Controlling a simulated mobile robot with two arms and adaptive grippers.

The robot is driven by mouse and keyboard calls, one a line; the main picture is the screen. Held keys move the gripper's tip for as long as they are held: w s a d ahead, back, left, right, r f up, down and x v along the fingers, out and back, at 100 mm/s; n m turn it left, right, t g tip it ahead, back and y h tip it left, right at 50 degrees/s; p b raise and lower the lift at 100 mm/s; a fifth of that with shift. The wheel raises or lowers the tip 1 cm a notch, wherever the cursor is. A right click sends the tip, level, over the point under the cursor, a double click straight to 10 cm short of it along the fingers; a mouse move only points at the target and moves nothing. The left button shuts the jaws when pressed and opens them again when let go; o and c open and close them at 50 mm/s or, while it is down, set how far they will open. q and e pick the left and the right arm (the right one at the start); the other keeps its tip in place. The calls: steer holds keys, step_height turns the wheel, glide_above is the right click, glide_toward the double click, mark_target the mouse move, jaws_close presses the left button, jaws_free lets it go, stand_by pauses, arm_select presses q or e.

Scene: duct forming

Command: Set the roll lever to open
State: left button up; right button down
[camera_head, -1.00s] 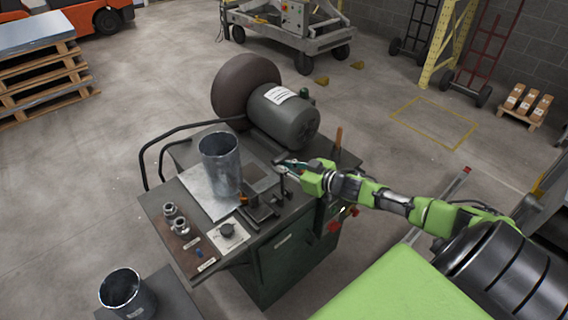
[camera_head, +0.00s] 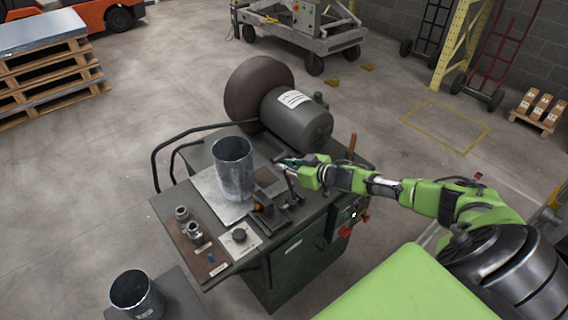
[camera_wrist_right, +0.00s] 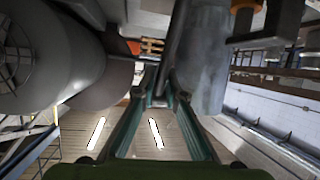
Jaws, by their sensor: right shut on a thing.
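The roll lever (camera_head: 291,184) is a thin dark rod on top of the green machine, right of the upright metal cylinder (camera_head: 233,172). It leans, with its upper end toward the back left. My right gripper (camera_head: 284,163) reaches in from the right and is closed around the lever's upper part. In the right wrist view the dark lever (camera_wrist_right: 174,45) runs down between the fingertips of my right gripper (camera_wrist_right: 160,98), which partly hide its end. My left gripper is not in view.
A grey motor (camera_head: 297,118) with a brown round housing stands behind the lever. A knob panel (camera_head: 240,240) and small metal fittings (camera_head: 187,222) sit at the machine's front left. Another metal cylinder (camera_head: 134,295) stands on a lower stand.

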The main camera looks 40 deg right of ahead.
steer(key=shift+w+d+r, duration=0.3)
steer(key=shift+w+r, duration=0.1)
steer(key=shift+r, duration=0.2)
steer(key=c, duration=2)
jaws_free()
steer(key=shift+c, duration=0.2)
steer(key=o, duration=1.2)
steer(key=shift+w+f, duration=0.15)
steer(key=shift+w, duration=0.15)
steer(key=shift+a+f, duration=0.1)
steer(key=shift+f, duration=0.05)
steer(key=shift+s+f, duration=0.1)
steer(key=shift+s, duration=0.25)
steer(key=shift+s, duration=0.2)
steer(key=shift+v, duration=5.75)
steer(key=shift+w, duration=0.1)
